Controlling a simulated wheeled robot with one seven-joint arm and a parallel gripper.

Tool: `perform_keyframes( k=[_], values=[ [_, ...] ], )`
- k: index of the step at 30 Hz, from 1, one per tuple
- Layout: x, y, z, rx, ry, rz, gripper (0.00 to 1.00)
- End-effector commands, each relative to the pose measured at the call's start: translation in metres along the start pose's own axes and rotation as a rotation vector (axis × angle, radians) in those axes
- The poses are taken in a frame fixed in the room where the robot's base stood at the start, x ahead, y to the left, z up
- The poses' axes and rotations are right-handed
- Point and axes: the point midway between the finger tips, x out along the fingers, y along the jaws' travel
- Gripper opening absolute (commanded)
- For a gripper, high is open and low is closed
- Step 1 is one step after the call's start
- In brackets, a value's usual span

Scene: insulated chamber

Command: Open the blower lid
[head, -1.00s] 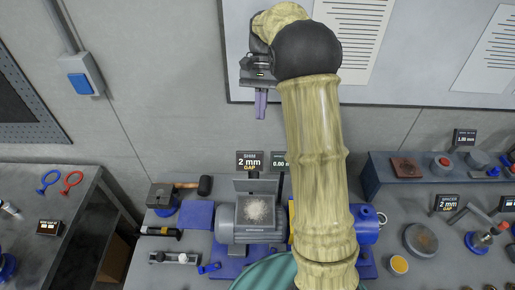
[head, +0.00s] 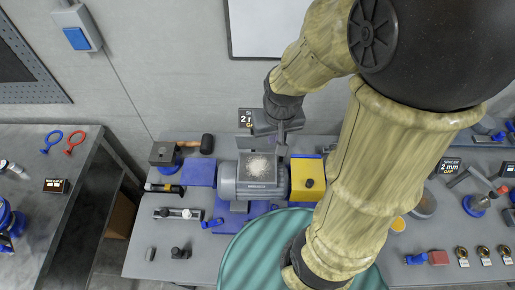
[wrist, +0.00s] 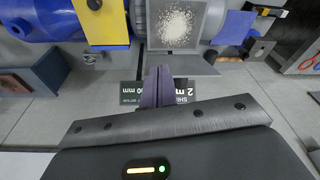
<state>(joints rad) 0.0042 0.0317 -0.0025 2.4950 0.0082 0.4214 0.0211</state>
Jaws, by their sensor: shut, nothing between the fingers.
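The blower (head: 240,188) is a grey motor-like housing on a blue base, with a square top opening that holds pale speckled material (head: 260,168). In the wrist view the opening also shows at the top (wrist: 178,22). The grey lid (wrist: 192,66) is a flat plate along the opening's rear edge, raised away from the opening, which is uncovered. My gripper (head: 281,138) is just behind the blower, at the lid's right end in the head view. Its purple fingers (wrist: 157,88) are shut and empty, close by the lid; I cannot tell whether they touch it.
A yellow block (head: 308,174) stands right of the blower. Two dark gap signs (wrist: 178,88) stand behind it. A hammer (head: 207,144) and small tools lie to the left. A green ribbed round surface (head: 255,245) is in front. My arm hides the bench's right middle.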

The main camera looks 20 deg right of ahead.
Motion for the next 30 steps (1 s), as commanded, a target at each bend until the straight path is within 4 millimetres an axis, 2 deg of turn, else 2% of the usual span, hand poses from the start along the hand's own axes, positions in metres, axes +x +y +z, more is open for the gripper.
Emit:
perform_keyframes(
  k=[3, 10, 30],
  values=[
    [0.023, 0.000, 0.010, -0.015, 0.016, 0.001, 0.00],
    [0.047, -0.001, 0.021, -0.033, 0.035, 0.001, 0.00],
    [0.047, -0.001, 0.022, -0.035, 0.038, 0.001, 0.00]
  ],
)
